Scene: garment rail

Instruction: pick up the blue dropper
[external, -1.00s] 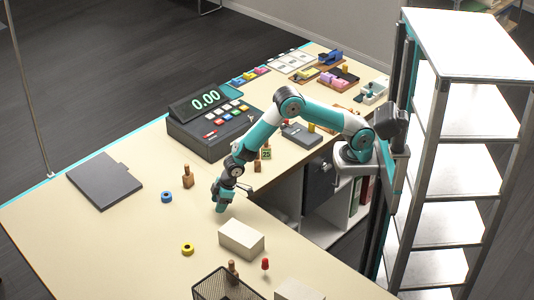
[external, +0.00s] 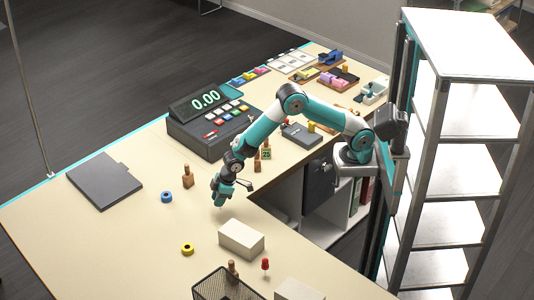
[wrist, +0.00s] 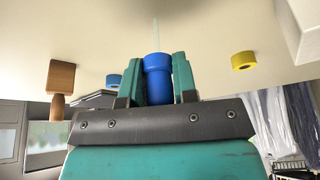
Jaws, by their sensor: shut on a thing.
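The blue dropper (wrist: 158,80) stands between the two teal fingers of my gripper (wrist: 158,65) in the wrist view. The fingers close on its blue body from both sides, and a thin pale tip points away from me toward the tabletop. In the external view my gripper (external: 222,193) hangs above the cream counter (external: 130,235), left of the white box. There the dropper's body is mostly hidden by the fingers. A faint pale tip (external: 219,208) shows just below them.
A blue tape roll (external: 166,197), a yellow tape roll (external: 188,249) and a wooden stamp (external: 188,178) stand nearby. A white box (external: 241,238) is close in front. A cash register (external: 212,120) stands behind. The counter toward the left is mostly clear.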

